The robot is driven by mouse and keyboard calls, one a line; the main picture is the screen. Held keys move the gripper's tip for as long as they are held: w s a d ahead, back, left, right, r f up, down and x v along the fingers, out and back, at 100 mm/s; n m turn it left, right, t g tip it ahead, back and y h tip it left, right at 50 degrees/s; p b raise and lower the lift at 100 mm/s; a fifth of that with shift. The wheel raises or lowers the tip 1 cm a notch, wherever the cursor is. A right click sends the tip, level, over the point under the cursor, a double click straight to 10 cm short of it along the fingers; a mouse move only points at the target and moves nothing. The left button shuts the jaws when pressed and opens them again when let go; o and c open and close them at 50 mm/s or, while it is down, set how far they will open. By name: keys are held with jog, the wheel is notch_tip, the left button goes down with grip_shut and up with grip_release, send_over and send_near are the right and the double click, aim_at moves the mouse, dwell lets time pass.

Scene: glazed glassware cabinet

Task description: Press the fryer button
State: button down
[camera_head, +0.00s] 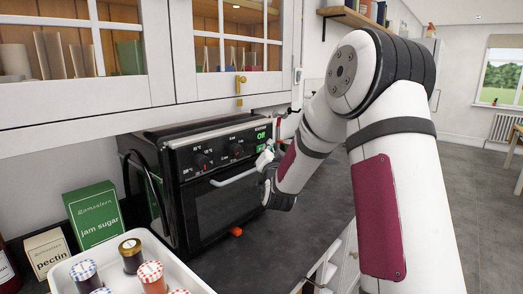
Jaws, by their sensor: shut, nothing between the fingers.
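The fryer (225,205) is a black countertop appliance with a glass door, a silver handle (234,176) and two dials on its upper front. A green display at the panel's right end reads "Off" (261,136). My gripper (265,160) is at the right end of the fryer's front, just below this display. It is shut and empty, seen small and partly blended with the panel. I cannot tell whether it touches the fryer. The button itself cannot be made out and may be hidden by my gripper.
A white tray (199,283) with several lidded jars stands at the front left, beside a green jam sugar box (93,215) and a pectin box (48,254). Glazed cabinets (235,45) hang above the fryer. The dark counter (290,240) is clear at right.

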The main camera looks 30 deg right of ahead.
jog(key=shift+w+a, duration=0.1)
jog(key=shift+w, duration=0.1)
jog(key=shift+s, duration=0.15)
dwell(0.4)
jog(key=shift+s+d, duration=0.25)
jog(key=shift+s, duration=0.4)
jog(key=s, duration=0.1)
jog(key=s+d+p, duration=0.1)
jog(key=s, duration=0.1)
jog(key=s+p, duration=0.1)
jog(key=shift+s+d, duration=0.35)
jog(key=shift+d, duration=0.05)
dwell(0.5)
